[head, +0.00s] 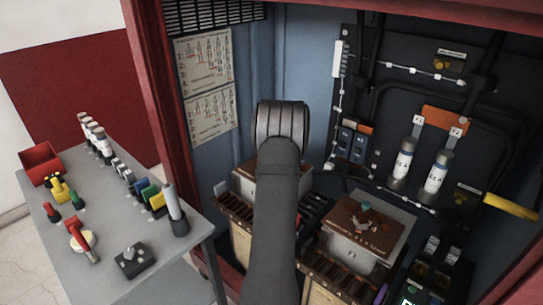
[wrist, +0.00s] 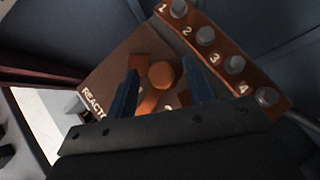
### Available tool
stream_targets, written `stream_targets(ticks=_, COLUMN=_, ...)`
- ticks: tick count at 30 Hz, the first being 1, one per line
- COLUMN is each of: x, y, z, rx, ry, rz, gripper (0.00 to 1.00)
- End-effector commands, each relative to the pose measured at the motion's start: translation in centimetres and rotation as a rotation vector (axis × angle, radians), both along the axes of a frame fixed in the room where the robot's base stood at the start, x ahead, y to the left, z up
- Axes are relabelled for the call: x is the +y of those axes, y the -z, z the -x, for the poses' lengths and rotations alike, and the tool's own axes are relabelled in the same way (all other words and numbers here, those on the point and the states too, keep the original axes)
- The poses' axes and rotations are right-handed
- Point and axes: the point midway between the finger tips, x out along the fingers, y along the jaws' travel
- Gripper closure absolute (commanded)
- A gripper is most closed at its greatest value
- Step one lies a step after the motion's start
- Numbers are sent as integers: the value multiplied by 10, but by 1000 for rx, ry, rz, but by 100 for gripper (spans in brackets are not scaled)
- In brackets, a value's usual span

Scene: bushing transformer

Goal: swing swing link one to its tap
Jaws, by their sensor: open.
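In the wrist view, a copper-coloured swing link (wrist: 150,101) with a round pivot knob (wrist: 162,75) lies on a brown panel (wrist: 112,78) marked "REACT...". My gripper (wrist: 160,76) is open, its two dark blue fingers on either side of the link and knob. I see no clear contact. An orange-brown tap strip (wrist: 220,52) carries several grey studs numbered 1 to 4, beyond the right finger. Which tap the link points to cannot be told; the gripper body hides its lower part. In the head view my arm covers the gripper and link.
In the head view, a grey table (head: 160,265) with several tools and a red bin (head: 40,163) stands left. A brown-topped box (head: 362,226) stands right of my arm. Two white cylinders, one at the left (head: 403,163), stand farther right in the red-framed cabinet.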

Motion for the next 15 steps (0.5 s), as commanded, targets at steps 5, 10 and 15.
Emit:
stream_targets(ticks=5, x=0, y=0, z=0, rx=0, ry=0, rz=0, gripper=78)
stream_targets(ticks=10, x=0, y=0, z=0, rx=0, ry=0, rz=0, gripper=100)
stream_targets(ticks=15, x=-1, y=0, z=1, rx=3, ry=16, rz=-1, gripper=100)
